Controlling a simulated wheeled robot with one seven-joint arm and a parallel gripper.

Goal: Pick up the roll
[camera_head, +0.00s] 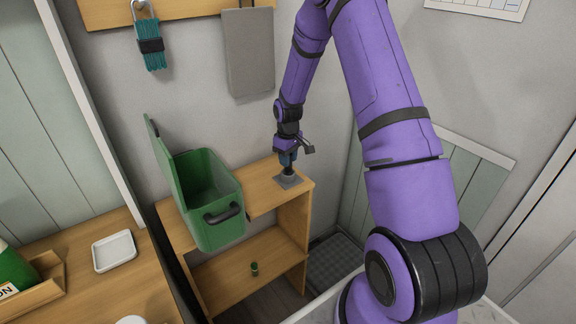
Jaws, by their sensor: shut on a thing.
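My gripper (288,167) is at the end of my purple arm, above the right end of the wooden shelf unit's top. It points down and is shut on a small dark blue-grey thing, most likely the roll (287,158). The fingers hide much of it, and its shape is hard to tell. Directly below is a flat grey square pad (291,183) on the shelf top. I cannot tell whether the held thing touches the pad. A small dark green cylinder (254,269) stands on the lower shelf, well below my gripper.
A green bin (217,227) with its lid open stands left of my gripper on the wooden shelf unit (260,199). A white tray (114,251) lies on the wooden counter (75,286) at left. A grey board (249,52) and a teal coiled rope (151,52) hang behind.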

